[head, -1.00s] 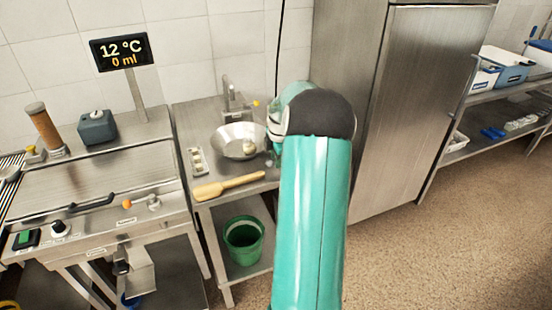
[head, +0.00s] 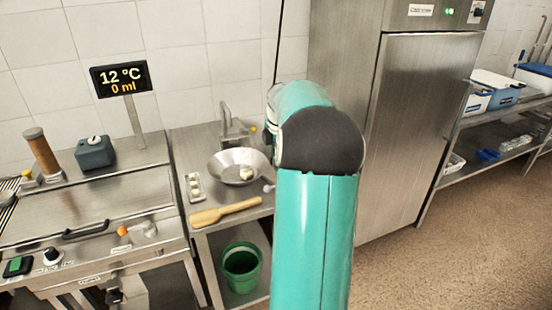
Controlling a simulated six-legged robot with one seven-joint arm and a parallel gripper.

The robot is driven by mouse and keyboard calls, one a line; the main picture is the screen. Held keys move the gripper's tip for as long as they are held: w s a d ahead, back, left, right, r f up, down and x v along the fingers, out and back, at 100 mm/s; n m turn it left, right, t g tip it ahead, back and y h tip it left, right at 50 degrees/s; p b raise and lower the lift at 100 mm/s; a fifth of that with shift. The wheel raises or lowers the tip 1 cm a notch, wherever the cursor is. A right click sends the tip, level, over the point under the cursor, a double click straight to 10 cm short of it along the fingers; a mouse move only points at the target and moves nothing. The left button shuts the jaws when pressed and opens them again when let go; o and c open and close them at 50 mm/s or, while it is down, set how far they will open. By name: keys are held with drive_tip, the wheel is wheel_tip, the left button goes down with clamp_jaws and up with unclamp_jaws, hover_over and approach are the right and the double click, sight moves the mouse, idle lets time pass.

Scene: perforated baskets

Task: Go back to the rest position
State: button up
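My teal arm (head: 312,235) rises in the middle of the head view and bends at a dark joint (head: 320,142). Its upper part points away toward the wall and hides part of the steel table's right side. My gripper is hidden behind the arm, so its state and anything in it do not show.
A steel bowl (head: 238,166) with a small pale item inside, an egg tray (head: 194,187) and a wooden paddle (head: 225,212) lie on the table left of my arm. A green bucket (head: 240,268) stands below. A tall steel cabinet (head: 420,130) stands right; floor (head: 440,275) is open in front.

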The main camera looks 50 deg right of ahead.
idle(0.4)
drive_tip(key=w+a+r+m, duration=0.1)
drive_tip(key=a+r, duration=0.2)
drive_tip(key=a, duration=0.6)
drive_tip(key=w+a+r+m+t, duration=0.1)
drive_tip(key=a+r+m, duration=0.1)
drive_tip(key=a, duration=0.6)
drive_tip(key=w+a+r+m, duration=0.1)
drive_tip(key=a+r, duration=0.2)
drive_tip(key=a, duration=0.6)
drive_tip(key=s+a+f+m+t, duration=0.1)
drive_tip(key=s+a+m, duration=0.2)
drive_tip(key=s+a, duration=0.4)
drive_tip(key=s+a+f+m+t+y, duration=0.1)
drive_tip(key=s+a+m, duration=0.3)
drive_tip(key=s+a, duration=0.4)
drive_tip(key=a+f, duration=0.1)
drive_tip(key=a, duration=0.6)
drive_tip(key=shift+a+m+t, duration=0.15)
drive_tip(key=shift+m+t, duration=0.15)
drive_tip(key=shift+t, duration=0.1)
drive_tip(key=shift+s, duration=0.1)
